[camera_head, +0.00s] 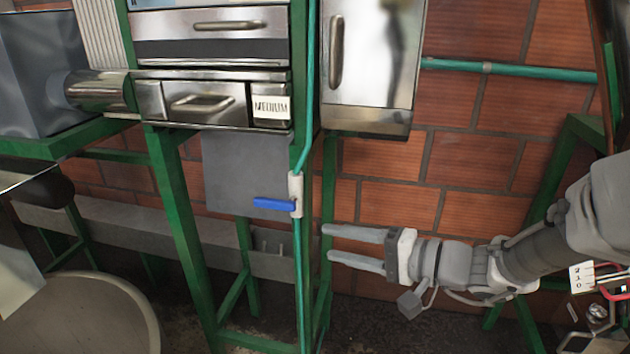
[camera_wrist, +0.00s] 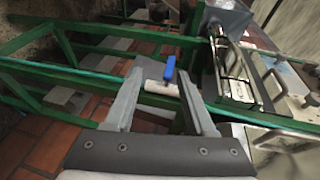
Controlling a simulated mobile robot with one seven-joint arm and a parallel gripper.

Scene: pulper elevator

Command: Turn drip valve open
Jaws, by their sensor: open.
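The drip valve has a blue lever handle (camera_head: 273,203) and a white body (camera_head: 296,194) on a thin green vertical pipe (camera_head: 297,262). In the head view the handle points left, roughly square to the pipe. My gripper (camera_head: 326,243) is open and empty, to the right of the valve and a little lower, with its fingers pointing left. In the wrist view the blue handle (camera_wrist: 169,68) and white valve body (camera_wrist: 161,88) appear between and beyond my fingertips (camera_wrist: 160,88). No contact with the valve shows.
A green frame (camera_head: 180,230) stands behind and left of the pipe. Metal drawers (camera_head: 205,100) with a "MEDIUM" label and a metal cabinet (camera_head: 370,65) are above. A round basin (camera_head: 85,310) is at lower left. The brick wall (camera_head: 395,190) stands behind.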

